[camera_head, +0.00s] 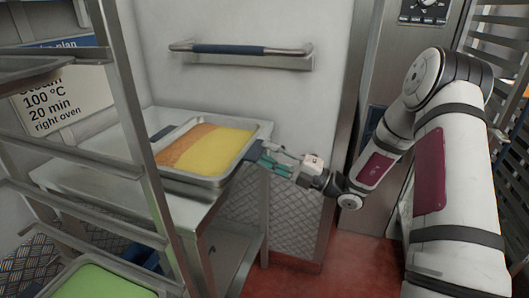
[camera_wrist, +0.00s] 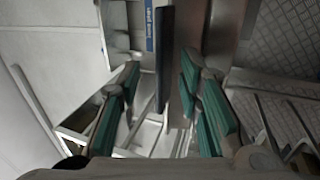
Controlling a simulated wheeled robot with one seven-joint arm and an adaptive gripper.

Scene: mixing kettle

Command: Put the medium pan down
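The medium pan (camera_head: 247,143) is a shallow metal tray with orange and yellow food in it. In the head view it appears to rest level on the metal table (camera_head: 183,216). My gripper (camera_head: 264,162) is beside the pan's right end, with its green-padded fingers pointing at it. In the wrist view my gripper (camera_wrist: 160,68) has its fingers apart, with a clear gap between them. A dark bar shows in that gap; I cannot tell whether it is part of the pan. Neither finger visibly presses on anything.
A metal rack (camera_head: 130,105) stands at the left, with a tray of green food (camera_head: 100,281) low in it. A rail (camera_head: 240,49) runs along the back wall. A sign (camera_head: 62,100) is behind the rack. Red floor (camera_head: 350,262) lies right of the table.

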